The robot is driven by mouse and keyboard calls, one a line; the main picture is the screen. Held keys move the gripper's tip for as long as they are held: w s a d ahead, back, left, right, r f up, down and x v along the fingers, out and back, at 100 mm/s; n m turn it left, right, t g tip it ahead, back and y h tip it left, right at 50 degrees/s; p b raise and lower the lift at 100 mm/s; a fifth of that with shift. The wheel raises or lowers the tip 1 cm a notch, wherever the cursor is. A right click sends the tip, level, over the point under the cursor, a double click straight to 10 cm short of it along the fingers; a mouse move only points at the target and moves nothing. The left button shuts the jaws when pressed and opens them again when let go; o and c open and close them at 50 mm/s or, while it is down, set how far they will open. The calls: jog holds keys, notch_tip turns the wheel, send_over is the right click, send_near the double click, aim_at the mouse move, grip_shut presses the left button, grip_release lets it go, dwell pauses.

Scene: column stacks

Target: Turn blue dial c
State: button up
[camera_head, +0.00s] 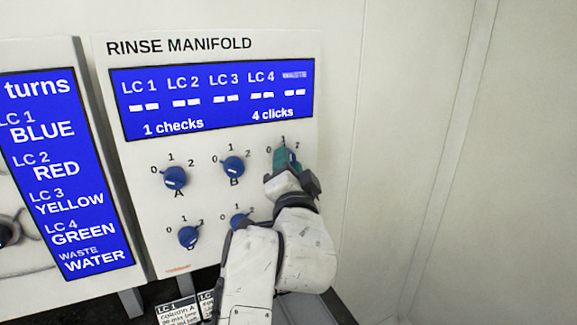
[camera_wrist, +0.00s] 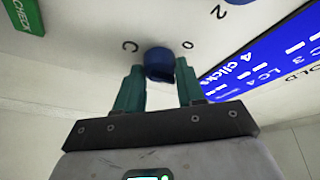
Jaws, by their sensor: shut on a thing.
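Blue dial C (camera_wrist: 159,62) is on the white panel, with the letter C beside it and the marks 0 and 2 near it in the wrist view. My gripper (camera_wrist: 160,82) has its two teal fingers on either side of the dial and is shut on it. In the head view my gripper (camera_head: 286,160) is at the panel's upper right dial place and mostly hides dial C. The marks 0, 1 and 2 show around it. I cannot tell which mark the dial points to.
Blue dial A (camera_head: 175,178) and blue dial B (camera_head: 233,166) are to the left on the rinse manifold panel (camera_head: 140,215). Two lower dials (camera_head: 188,237) (camera_head: 238,221) are below them, one partly behind my arm. A blue display (camera_head: 215,98) reads "1 checks" and "4 clicks". A green CHECK button (camera_wrist: 25,17) shows.

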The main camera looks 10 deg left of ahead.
jog(key=o, duration=1)
jog(key=b+v, duration=0.3)
jog(key=v, duration=0.7)
jog(key=shift+s+d, duration=0.15)
jog(key=shift+s, duration=0.2)
jog(key=shift+f, duration=0.1)
